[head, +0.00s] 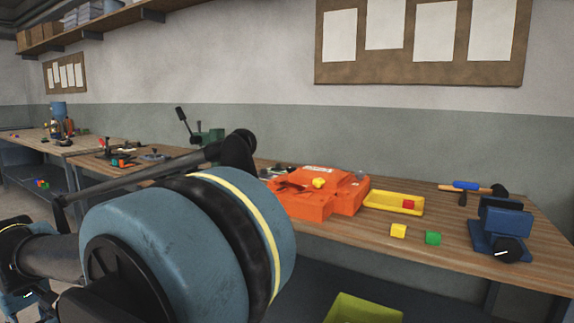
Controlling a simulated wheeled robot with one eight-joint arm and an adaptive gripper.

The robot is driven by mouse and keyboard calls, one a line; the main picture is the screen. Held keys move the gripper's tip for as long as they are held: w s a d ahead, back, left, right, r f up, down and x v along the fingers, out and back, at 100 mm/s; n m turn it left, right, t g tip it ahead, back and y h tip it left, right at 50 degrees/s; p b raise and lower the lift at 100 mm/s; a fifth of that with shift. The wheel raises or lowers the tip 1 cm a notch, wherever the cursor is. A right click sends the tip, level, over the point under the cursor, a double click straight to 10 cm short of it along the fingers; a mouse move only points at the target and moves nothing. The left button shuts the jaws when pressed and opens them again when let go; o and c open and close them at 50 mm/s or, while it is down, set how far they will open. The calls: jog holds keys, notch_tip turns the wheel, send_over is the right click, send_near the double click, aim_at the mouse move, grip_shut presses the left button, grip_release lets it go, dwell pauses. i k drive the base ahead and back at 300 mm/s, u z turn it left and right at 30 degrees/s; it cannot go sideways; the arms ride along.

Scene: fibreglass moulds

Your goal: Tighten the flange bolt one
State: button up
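No flange bolt can be made out clearly. An orange mould-like block (345,194) lies on the wooden bench, right of the middle in the head view. A small yellow piece (319,183) sits on top of it. Small dark and metal parts (282,170) show just behind its left end, too small to name. My own large blue and black arm links fill the lower left and hide part of the bench and the block's left side. My gripper is not in view.
A yellow tray (418,210) holds a red cube (408,204). A yellow cube (398,230) and a green cube (433,238) lie in front. A lime bin (362,309) stands below.

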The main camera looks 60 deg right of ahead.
aim_at(289, 170)
jog(key=z, duration=0.05)
jog(key=k, duration=0.75)
jog(key=z, duration=1.4)
jog(key=i, duration=1)
